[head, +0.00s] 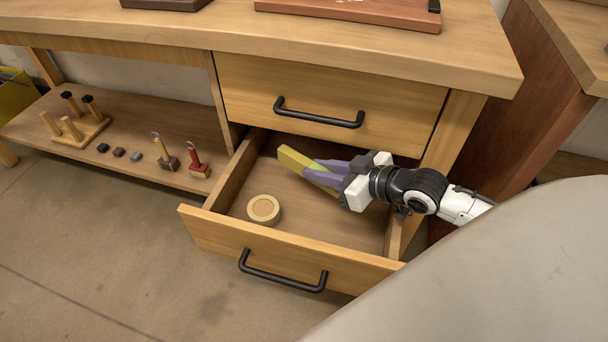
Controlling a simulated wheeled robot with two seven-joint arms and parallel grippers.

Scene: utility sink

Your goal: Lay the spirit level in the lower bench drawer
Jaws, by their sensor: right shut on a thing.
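My right gripper (330,174) comes in from the right over the open lower bench drawer (293,246). Its purple fingers are shut on the spirit level (293,158), a yellow bar with a bit of green showing between the fingers. The level's yellow end sticks out past the fingertips to the upper left. It is above or inside the drawer's back part; I cannot tell whether it touches the drawer floor. The fingers and gripper body hide part of it. My left gripper is not in view.
A round tape roll (263,209) lies in the drawer's front left. The upper drawer (330,98) is shut above. The drawer floor between roll and right wall is clear. A low shelf (130,140) at left holds a peg rack (75,128) and several small items.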

